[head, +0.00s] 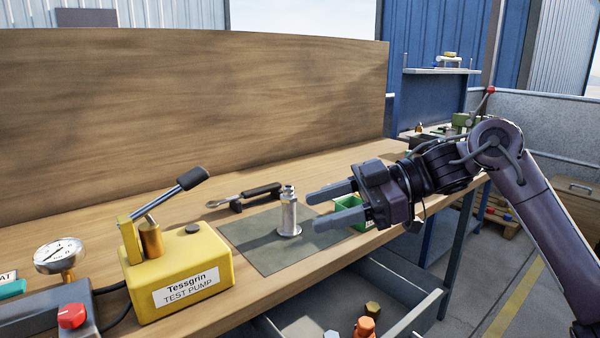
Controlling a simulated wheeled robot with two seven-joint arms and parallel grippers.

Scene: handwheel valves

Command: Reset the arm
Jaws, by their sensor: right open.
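My right arm comes in from the right, and my right gripper (336,207) is at the front part of the workbench. Its two grey fingers point left and are apart, with nothing between them. A metal valve-like fitting (289,215) stands upright on a dark mat (262,257), just left of the fingertips. The gripper looks apart from it, though the depth gap is hard to judge. My left gripper is not in view.
A yellow test pump (178,268) with a raised lever, a gauge (61,257) and a red knob (71,316) stand at the left. A wrench-like tool (245,196) lies behind the mat. A green bin (357,222) sits behind the gripper. An open drawer (410,318) juts out below.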

